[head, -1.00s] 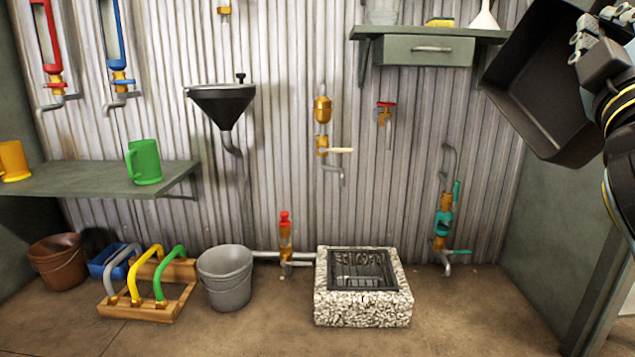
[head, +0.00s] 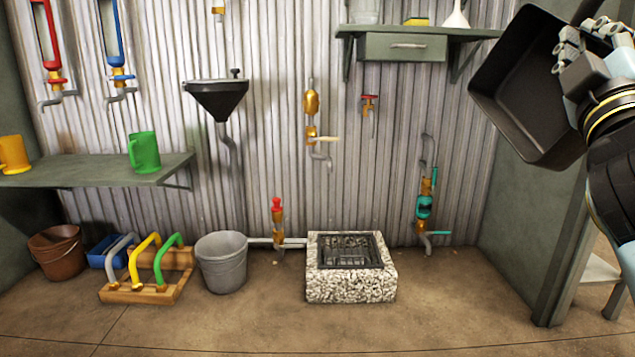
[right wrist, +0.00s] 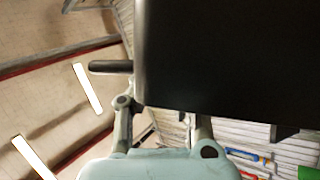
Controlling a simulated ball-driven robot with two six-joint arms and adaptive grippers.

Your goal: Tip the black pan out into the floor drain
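The black pan (head: 522,90) is a deep rectangular pan at the upper right of the head view, tilted with its open side facing left. Its inside looks dark, and I cannot see any contents. My right gripper (head: 583,58) is at the pan's right side, shut on it and holding it up in the air. In the right wrist view the pan (right wrist: 230,55) fills much of the upper right. The floor drain (head: 350,268) is a dark grate in a speckled stone block on the floor, well below and left of the pan. My left gripper is not in view.
A grey bucket (head: 222,262) and a wooden rack (head: 140,292) with coloured handles stand left of the drain. A teal-and-brass valve pipe (head: 426,207) stands right of it. A shelf with a drawer (head: 403,47) hangs left of the pan. The floor before the drain is clear.

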